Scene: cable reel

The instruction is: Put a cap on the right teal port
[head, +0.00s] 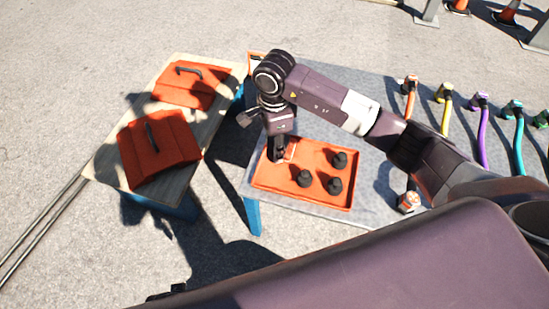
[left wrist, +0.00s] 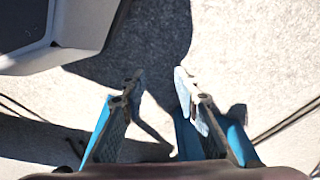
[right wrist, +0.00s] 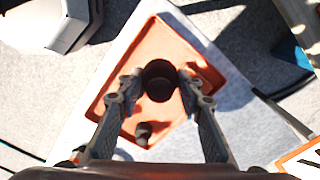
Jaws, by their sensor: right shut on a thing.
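My right gripper (head: 279,155) is over the left end of the orange tray (head: 274,181). In the right wrist view its fingers are closed on a black cap (right wrist: 159,80); I cannot tell whether it is clear of the tray floor. Three other black caps stand in the tray, one at the back right (head: 340,160), one at the left (head: 304,178) and one at the front (head: 334,186). A teal port (head: 512,108) tops a teal cable at the right; another port (head: 541,117) is partly cut off at the picture's edge. My left gripper (left wrist: 158,82) is open and empty above the ground.
Orange (head: 410,82), yellow (head: 444,92) and purple (head: 481,99) ports stand along the grey table. A white and orange item (head: 409,202) sits at its front edge. A wooden table (head: 105,160) at the left holds two orange lids. Bare concrete lies between the tables.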

